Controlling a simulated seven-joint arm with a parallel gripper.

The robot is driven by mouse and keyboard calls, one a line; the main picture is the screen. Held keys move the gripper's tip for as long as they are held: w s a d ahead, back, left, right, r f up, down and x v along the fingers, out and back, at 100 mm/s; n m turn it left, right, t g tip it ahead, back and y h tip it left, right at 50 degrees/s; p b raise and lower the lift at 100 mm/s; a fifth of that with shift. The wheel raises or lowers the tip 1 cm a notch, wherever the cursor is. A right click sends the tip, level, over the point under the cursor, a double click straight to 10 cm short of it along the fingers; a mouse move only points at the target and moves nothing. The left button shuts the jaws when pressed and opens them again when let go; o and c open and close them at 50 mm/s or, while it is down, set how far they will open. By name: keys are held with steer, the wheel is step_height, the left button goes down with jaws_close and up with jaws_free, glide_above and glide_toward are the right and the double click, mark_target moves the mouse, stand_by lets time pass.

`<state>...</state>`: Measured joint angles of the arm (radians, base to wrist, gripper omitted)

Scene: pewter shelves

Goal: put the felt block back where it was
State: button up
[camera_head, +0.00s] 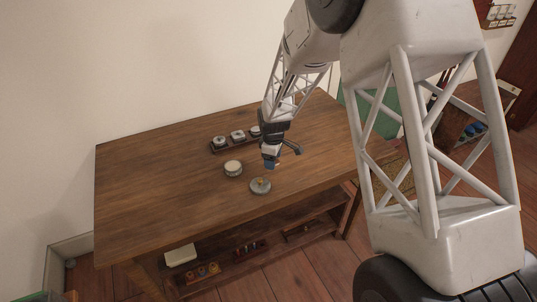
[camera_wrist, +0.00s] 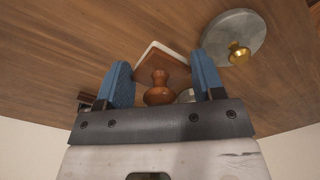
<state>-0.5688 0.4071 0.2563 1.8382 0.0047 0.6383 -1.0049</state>
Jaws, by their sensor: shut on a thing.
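The felt block (camera_wrist: 178,72) shows in the wrist view as a square brown wooden piece with a turned wooden knob and a pale edge layer. My gripper (camera_wrist: 161,60) has blue fingers on either side of it and is shut on it. In the head view my gripper (camera_head: 271,162) is over the wooden table, just behind a round grey lid with a brass knob (camera_head: 260,188). The block cannot be made out clearly there. The lid also shows at upper right in the wrist view (camera_wrist: 226,30), apart from the block.
A round tin with a cream top (camera_head: 233,167) stands left of my gripper. A dark tray (camera_head: 216,150) with several small round pots is behind it. The table's left half (camera_head: 150,175) is clear. Small items sit on the shelf below (camera_head: 225,268).

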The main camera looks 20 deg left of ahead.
steer(key=w+a, duration=0.1)
steer(key=w, duration=0.1)
steer(key=w+a, duration=0.1)
steer(key=w, duration=0.1)
steer(key=w+a, duration=0.2)
steer(key=shift+w+f, duration=0.1)
steer(key=shift+f, duration=0.3)
steer(key=shift+f, duration=0.1)
steer(key=shift+f, duration=1.6)
steer(key=shift+f, duration=0.1)
steer(key=o, duration=1)
steer(key=shift+c, duration=0.2)
step_height(320, 180, up, 12)
